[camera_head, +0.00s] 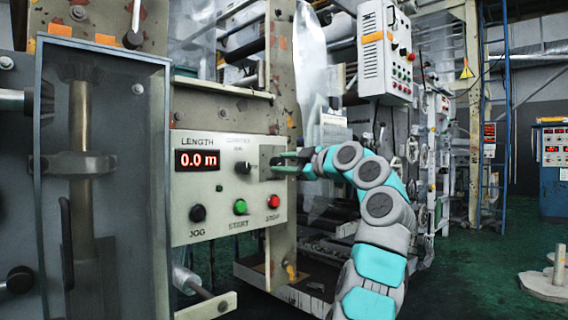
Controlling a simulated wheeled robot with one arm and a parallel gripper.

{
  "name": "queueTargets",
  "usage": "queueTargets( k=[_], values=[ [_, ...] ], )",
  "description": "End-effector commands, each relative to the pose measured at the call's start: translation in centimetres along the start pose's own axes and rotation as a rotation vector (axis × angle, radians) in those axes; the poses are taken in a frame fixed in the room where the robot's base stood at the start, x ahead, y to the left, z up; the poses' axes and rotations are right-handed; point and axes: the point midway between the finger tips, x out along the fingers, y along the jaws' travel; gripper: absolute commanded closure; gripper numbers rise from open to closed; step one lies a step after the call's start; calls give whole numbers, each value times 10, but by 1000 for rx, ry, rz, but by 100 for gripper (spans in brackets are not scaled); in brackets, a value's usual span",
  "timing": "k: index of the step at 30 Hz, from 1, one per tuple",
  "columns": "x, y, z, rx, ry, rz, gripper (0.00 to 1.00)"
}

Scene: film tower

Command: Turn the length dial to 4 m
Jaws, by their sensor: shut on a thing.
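The control panel (222,232) carries a lit red LENGTH display (197,160) that reads 0.0 m. My gripper (277,161) reaches in from the right, level with the display, and is shut on a dial at the panel's right side. The fingers and a dark grey plate hide most of this dial, so I cannot read its setting. A small black knob (243,168) sits just left of the fingertips; the label above it is too small to read.
Below are a black JOG button (198,213), a green START button (240,207) and a red STOP button (273,201), close under my gripper. A tall guard panel (105,220) stands at left. A white control box (384,52) hangs above right.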

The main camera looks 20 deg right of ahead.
Motion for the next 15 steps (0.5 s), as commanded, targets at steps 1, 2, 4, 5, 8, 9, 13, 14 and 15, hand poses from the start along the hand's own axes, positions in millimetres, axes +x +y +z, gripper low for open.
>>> queueTargets(
  k=[1,2,4,5,8,9,13,14,15],
  values=[
    [1,0,1,-33,-3,-1,100],
    [1,0,2,-53,-3,-2,100],
    [1,0,1,-95,-3,-1,100],
    [1,0,1,-112,-3,-1,100],
    [1,-1,0,-158,-1,-2,100],
    [1,-1,0,-171,-1,-2,100],
    [1,-1,0,-207,0,-2,100],
    [1,-1,0,-212,1,-2,100],
    [1,-1,-1,-217,1,-3,100]
  ],
)
